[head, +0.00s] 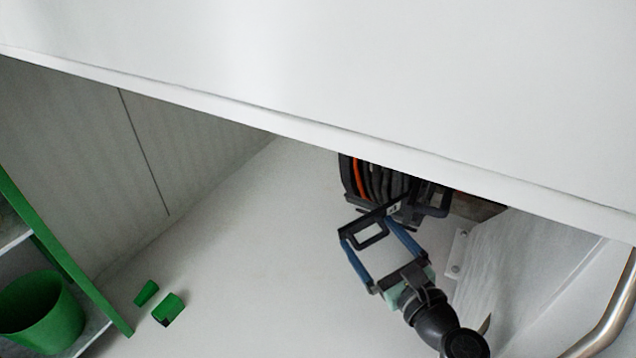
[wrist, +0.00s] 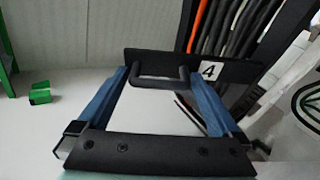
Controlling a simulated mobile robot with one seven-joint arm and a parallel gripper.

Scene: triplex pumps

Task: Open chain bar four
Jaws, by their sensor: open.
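Chain bar four is a black bar with a white label "4" (wrist: 209,71) and a black U-shaped handle (wrist: 160,82). In the head view the bar's handle (head: 367,237) shows at the end of my arm, in front of a rack of hoses. My gripper (head: 368,229) is open, with its two blue fingers reaching the bar. In the wrist view my gripper (wrist: 160,73) has one fingertip on each side of the handle, which lies between them. I cannot tell whether the fingers touch the handle. Nothing is gripped.
Black hoses and an orange one (wrist: 197,25) hang behind the bar. A large white panel (head: 400,70) covers the upper head view and hides part of the rack. Small green pieces (head: 168,309) and a green bin (head: 42,313) are at left. A metal rail (head: 613,318) is at right.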

